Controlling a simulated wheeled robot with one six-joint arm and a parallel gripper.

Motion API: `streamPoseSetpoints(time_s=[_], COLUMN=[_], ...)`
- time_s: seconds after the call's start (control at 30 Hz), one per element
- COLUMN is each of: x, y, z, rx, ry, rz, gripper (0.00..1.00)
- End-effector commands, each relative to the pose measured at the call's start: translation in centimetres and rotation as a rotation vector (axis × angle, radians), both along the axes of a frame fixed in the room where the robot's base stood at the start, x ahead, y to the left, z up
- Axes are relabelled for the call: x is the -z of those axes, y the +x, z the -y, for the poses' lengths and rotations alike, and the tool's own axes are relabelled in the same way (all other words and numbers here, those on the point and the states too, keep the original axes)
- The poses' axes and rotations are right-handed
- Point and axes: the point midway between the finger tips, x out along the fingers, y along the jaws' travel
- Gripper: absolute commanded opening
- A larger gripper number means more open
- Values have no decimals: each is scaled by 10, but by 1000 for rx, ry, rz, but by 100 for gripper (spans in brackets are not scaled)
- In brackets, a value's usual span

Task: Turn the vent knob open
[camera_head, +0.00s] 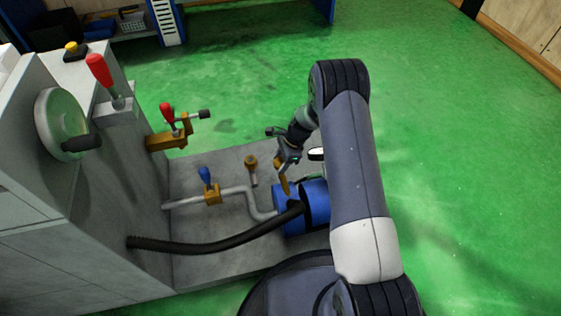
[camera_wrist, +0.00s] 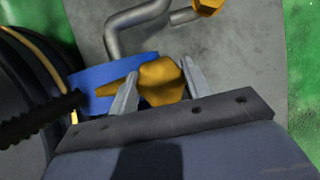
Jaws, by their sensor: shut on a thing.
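The vent knob (camera_wrist: 160,82) is a yellow-orange piece with a pointed arm toward the left in the wrist view. It sits beside the blue cylinder (camera_wrist: 88,88). My gripper (camera_wrist: 159,72) has one grey finger on each side of the knob and is shut on it. In the head view the gripper (camera_head: 287,170) reaches down at the near right of the grey base, with the orange knob (camera_head: 284,186) at its tips, above the blue cylinder (camera_head: 313,196). My arm hides part of the cylinder.
A brass fitting (camera_head: 251,162) stands behind. A black hose (camera_head: 200,247) crosses in front. The grey machine (camera_head: 80,215) stands left, with red levers. Green floor is clear on the right.

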Motion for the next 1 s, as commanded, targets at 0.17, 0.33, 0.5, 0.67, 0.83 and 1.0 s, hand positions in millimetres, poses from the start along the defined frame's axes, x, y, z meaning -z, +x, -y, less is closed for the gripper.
streamPoseSetpoints(time_s=[0.17,0.33,0.5,0.67,0.83,1.0], x=[0,0,1,1,1,1], y=[0,0,0,0,1,1], z=[0,0,0,0,0,0], rx=[0,-12,-64,-161,-308,-472], ry=[0,0,0,0,-1,-1], rz=[0,1,0,1,0,1], gripper=[23,23,23,23,23,23])
